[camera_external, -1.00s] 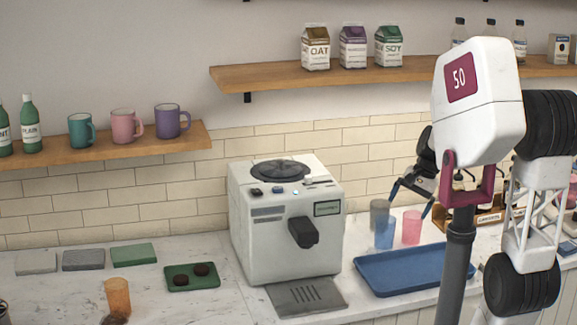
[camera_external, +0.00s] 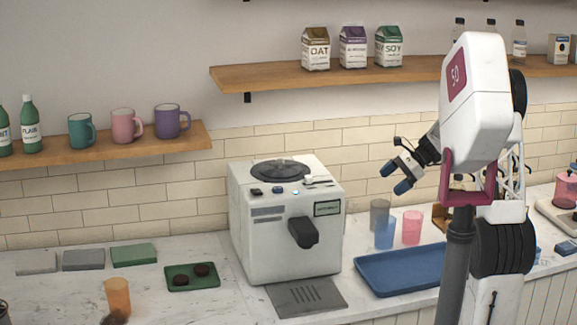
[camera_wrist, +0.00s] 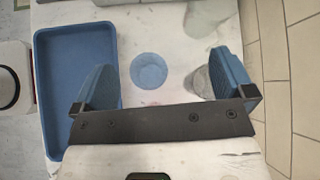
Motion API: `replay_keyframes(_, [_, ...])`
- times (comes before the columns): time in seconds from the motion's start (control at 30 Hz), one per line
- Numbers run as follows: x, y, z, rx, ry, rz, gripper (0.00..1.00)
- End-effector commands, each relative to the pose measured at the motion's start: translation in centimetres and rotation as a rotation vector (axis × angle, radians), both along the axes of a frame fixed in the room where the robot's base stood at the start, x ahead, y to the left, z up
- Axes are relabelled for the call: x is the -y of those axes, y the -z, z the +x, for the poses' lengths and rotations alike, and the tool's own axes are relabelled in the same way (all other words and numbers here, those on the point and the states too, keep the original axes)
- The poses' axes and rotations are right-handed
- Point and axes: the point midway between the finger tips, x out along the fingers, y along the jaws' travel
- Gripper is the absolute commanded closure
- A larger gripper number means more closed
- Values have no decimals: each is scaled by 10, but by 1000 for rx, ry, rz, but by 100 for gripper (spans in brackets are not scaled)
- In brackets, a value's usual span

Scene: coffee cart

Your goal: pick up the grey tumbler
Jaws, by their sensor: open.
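The grey tumbler (camera_external: 379,214) stands on the marble counter, behind the blue tumbler (camera_external: 385,234) and left of the pink tumbler (camera_external: 412,228). My gripper (camera_external: 395,178) is open and empty, above the tumblers in the external view. In the wrist view, my gripper (camera_wrist: 163,66) looks down with its blue-padded fingers spread. The blue tumbler (camera_wrist: 149,70) shows between the fingers. The grey tumbler (camera_wrist: 201,83) is just left of the right finger and partly hidden by it. The pink tumbler is not clearly seen there.
A blue tray (camera_external: 400,270) lies in front of the tumblers; it also shows at the left of the wrist view (camera_wrist: 40,100). A white coffee machine (camera_external: 285,225) stands left. The tiled wall (camera_external: 365,150) is close behind. A shelf (camera_external: 280,76) with cartons hangs above.

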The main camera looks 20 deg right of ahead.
Motion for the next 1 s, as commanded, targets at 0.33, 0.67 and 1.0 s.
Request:
replay_keyframes(0.33, [38,31,72,-124,159,184,0])
replay_keyframes(0.67, [50,39,92,-158,204,241,0])
replay_keyframes(1.0, [50,41,91,-159,204,241,0])
